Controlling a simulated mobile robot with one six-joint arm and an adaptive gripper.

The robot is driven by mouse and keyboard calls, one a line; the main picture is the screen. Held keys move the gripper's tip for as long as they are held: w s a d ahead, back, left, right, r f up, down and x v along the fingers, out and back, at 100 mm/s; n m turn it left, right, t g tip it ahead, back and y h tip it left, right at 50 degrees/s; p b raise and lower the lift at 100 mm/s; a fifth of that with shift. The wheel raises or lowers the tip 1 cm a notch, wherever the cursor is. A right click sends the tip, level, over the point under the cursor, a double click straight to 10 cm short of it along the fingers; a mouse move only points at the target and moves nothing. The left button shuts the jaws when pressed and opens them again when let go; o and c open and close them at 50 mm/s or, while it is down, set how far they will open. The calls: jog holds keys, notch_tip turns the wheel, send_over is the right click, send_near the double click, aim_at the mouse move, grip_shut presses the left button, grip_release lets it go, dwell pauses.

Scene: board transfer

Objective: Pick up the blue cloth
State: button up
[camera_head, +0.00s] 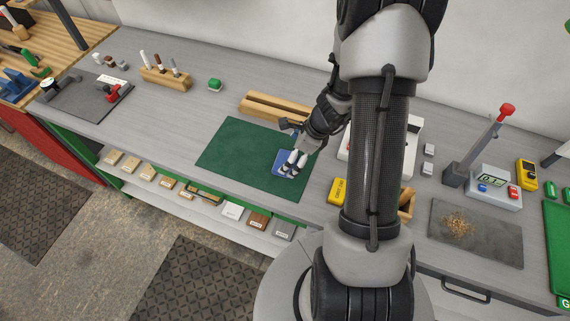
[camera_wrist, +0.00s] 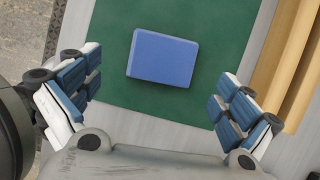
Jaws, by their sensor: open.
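The blue cloth (camera_wrist: 163,58) is a folded, flat rectangle lying on the green mat (camera_wrist: 115,25). In the head view the blue cloth (camera_head: 279,157) is on the right part of the mat (camera_head: 228,150), partly hidden by my gripper (camera_head: 293,163). In the wrist view my gripper (camera_wrist: 157,92) is open, with its blue-and-white fingers wide apart. The cloth shows ahead of the gap between the fingers, near the top middle, and nothing is held. The cloth looks apart from both fingers.
Wooden rails (camera_head: 275,108) lie behind the mat; they also show at the right of the wrist view (camera_wrist: 300,60). A yellow box (camera_head: 337,191) stands right of the mat. The bench between is clear.

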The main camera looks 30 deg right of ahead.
jog(key=b+x, duration=0.1)
jog(key=x, duration=0.3)
jog(key=shift+w+f+b, duration=0.2)
jog(key=shift+b, duration=0.1)
jog(key=shift+c, duration=0.2)
jog(key=c, duration=1)
jog(key=shift+r, duration=0.15)
notch_tip(320, 180, up, 20)
jog(key=p, duration=0.8)
jog(key=shift+p, duration=0.4)
